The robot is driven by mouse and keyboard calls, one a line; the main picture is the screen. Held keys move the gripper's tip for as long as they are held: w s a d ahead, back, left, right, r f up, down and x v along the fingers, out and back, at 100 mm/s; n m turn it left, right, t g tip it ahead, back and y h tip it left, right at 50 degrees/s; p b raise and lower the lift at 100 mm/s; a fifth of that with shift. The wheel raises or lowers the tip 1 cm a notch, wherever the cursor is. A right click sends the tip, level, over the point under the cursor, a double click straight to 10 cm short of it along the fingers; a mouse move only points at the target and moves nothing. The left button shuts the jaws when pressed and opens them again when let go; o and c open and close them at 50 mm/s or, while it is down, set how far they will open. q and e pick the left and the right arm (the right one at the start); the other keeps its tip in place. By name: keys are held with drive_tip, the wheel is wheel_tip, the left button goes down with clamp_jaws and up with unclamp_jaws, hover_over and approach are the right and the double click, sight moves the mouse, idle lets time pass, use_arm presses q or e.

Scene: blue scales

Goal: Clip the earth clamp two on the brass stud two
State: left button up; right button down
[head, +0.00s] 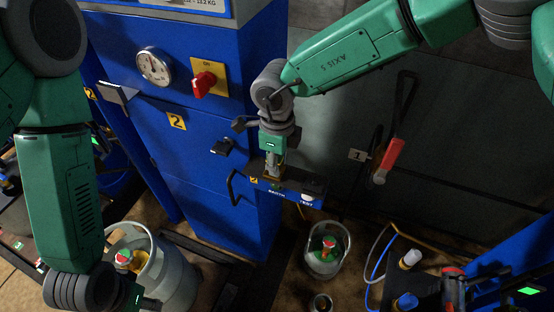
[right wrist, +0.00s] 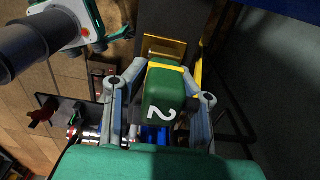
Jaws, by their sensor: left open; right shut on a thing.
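The earth clamp two (right wrist: 165,88) is a green block with a white 2 and a yellow band. My right gripper (right wrist: 160,105) is shut on it, one finger on each side. A brass-coloured piece (right wrist: 165,48) shows just beyond the clamp in the right wrist view. I cannot tell whether it is the stud or part of the clamp. In the head view my right gripper (head: 272,168) points down at the blue earth test panel (head: 279,190), by its yellow 2 label. Brass stud two is not clearly visible there. My left gripper (head: 146,303) is at the bottom left, open, its fingers largely out of frame.
A blue cabinet (head: 200,150) with a gauge (head: 154,65) and a red knob (head: 203,83) stands left of the panel.

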drive_tip(key=shift+p, duration=0.3)
idle(0.6)
drive_tip(key=shift+f, duration=0.5)
idle(0.4)
drive_tip(key=c, duration=1.2)
unclamp_jaws()
wheel_tip(320, 180, up, 12)
drive_tip(key=shift+w+a+f, duration=0.1)
drive_tip(key=shift+w, duration=0.05)
